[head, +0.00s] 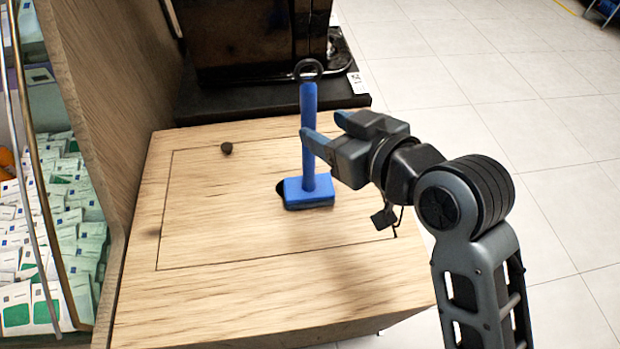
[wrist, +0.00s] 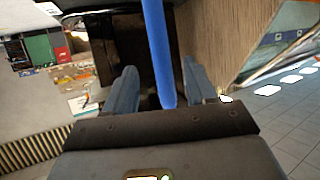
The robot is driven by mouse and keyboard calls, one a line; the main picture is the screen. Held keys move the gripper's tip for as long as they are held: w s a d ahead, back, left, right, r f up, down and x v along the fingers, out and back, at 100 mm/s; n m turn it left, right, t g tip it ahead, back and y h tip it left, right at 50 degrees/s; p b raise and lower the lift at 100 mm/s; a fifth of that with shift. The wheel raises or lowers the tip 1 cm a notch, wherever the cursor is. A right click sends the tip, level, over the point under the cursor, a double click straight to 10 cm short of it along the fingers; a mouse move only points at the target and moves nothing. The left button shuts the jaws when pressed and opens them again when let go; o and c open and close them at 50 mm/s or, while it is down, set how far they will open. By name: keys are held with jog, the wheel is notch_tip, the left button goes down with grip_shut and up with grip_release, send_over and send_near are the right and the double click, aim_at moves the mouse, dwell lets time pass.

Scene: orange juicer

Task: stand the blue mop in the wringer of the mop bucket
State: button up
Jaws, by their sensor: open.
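The blue mop (head: 309,105) stands upright on the wooden top, with a block-shaped blue foot and a dark ring at the top of its handle. My gripper (head: 322,125) is open at the upper part of the handle, reaching in from the right. In the wrist view the blue handle (wrist: 157,45) shows between my two spread fingers; I cannot tell whether either finger touches it. I see no mop bucket or wringer in either view.
A dark glossy box (head: 260,40) stands on a black base behind. A wooden panel (head: 105,90) and bins of packets (head: 70,210) are at left. Tiled floor (head: 560,150) lies open at right.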

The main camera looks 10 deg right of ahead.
aim_at(303, 119)
jog(key=x, duration=0.2)
jog(key=shift+w+a, duration=0.25)
jog(key=shift+f+p+x, duration=0.2)
jog(key=shift+p+x, duration=0.15)
jog(key=shift+x, duration=2.2)
jog(key=shift+s, duration=0.1)
grip_shut()
